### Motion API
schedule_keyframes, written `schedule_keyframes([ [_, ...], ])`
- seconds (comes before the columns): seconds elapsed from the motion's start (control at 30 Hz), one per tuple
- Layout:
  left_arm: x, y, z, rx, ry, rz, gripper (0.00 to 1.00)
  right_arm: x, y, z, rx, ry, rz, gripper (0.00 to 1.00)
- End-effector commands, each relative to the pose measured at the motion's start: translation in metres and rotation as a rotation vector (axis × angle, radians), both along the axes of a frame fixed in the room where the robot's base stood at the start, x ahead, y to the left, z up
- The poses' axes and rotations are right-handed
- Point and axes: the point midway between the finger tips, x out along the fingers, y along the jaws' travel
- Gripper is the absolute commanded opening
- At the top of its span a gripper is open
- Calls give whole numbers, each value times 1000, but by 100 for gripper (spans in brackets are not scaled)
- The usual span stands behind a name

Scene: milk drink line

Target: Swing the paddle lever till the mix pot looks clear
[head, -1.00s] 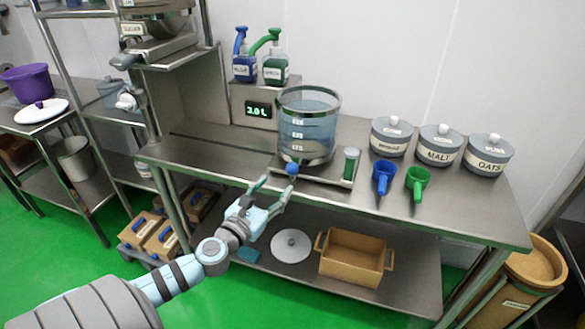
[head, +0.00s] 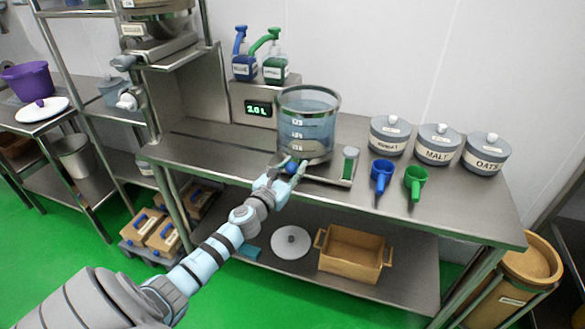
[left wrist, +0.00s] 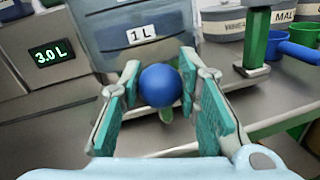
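The mix pot (head: 308,122) is a clear, marked cylinder on the steel bench, holding bluish liquid. It also shows in the left wrist view (left wrist: 135,22), with a 1 L label. The lever's blue ball knob (left wrist: 161,86) sticks out at the pot's lower front; the rest of the lever is hidden. My left gripper (head: 285,175) is at this knob. In the left wrist view its teal-padded fingers (left wrist: 160,100) are apart, one on each side of the ball. The right finger is very close to it; I cannot tell whether it touches. My right gripper is not in view.
A display (head: 258,109) left of the pot reads 3.0 L. A green upright cylinder (head: 349,163) stands just right of the pot. Blue (head: 382,174) and green (head: 416,179) scoops and lidded tubs (head: 438,146) are farther right. The bench's left part is clear.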

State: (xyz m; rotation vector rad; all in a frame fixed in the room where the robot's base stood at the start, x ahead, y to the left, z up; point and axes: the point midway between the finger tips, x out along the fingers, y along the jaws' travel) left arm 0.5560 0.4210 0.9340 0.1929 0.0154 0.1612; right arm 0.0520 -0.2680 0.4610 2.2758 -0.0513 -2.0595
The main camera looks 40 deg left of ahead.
Motion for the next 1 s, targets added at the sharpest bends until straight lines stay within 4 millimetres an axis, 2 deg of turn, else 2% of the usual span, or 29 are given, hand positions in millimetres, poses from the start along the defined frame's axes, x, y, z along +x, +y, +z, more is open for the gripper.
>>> schedule_keyframes([
  [0.07, 0, 0, 0, 0, 0, 0, 0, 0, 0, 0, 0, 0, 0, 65],
  [0.37, -1, 2, -1, 0, -1, -7, 0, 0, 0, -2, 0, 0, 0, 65],
  [0.57, -3, 11, -3, 5, -3, -62, 0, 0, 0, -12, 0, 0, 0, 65],
  [0.67, -5, 19, -5, 7, -3, -115, 0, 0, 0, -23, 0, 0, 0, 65],
  [0.83, -8, 37, -9, 8, -4, -229, 0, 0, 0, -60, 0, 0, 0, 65],
  [1.0, -9, 56, -6, 3, -1, -260, 0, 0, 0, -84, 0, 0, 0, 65],
])
